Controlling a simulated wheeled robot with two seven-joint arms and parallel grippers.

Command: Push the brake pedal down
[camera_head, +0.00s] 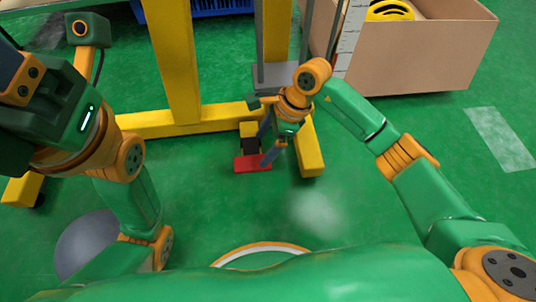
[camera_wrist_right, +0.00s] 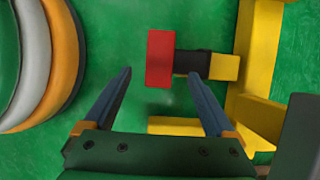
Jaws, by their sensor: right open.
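The brake pedal (camera_head: 252,164) is a red plate on a short black arm (camera_head: 249,146), joined to a yellow block low on the yellow frame. In the right wrist view the red pedal (camera_wrist_right: 160,58) lies beyond the fingertips, between them in the picture. My right gripper (camera_head: 263,150) is open and empty, pointing down above the pedal. Its two blue-grey fingers (camera_wrist_right: 160,74) are wide apart. I cannot tell whether a fingertip touches the pedal. My left gripper is partly cut off at the left edge of the head view, and its jaw opening does not show.
A yellow post (camera_head: 173,60) and floor beams (camera_head: 160,123) stand around the pedal. A grey plate (camera_head: 277,75) is behind my right wrist. A brown box (camera_head: 410,55) stands at the back right. Green floor is clear in front of the pedal.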

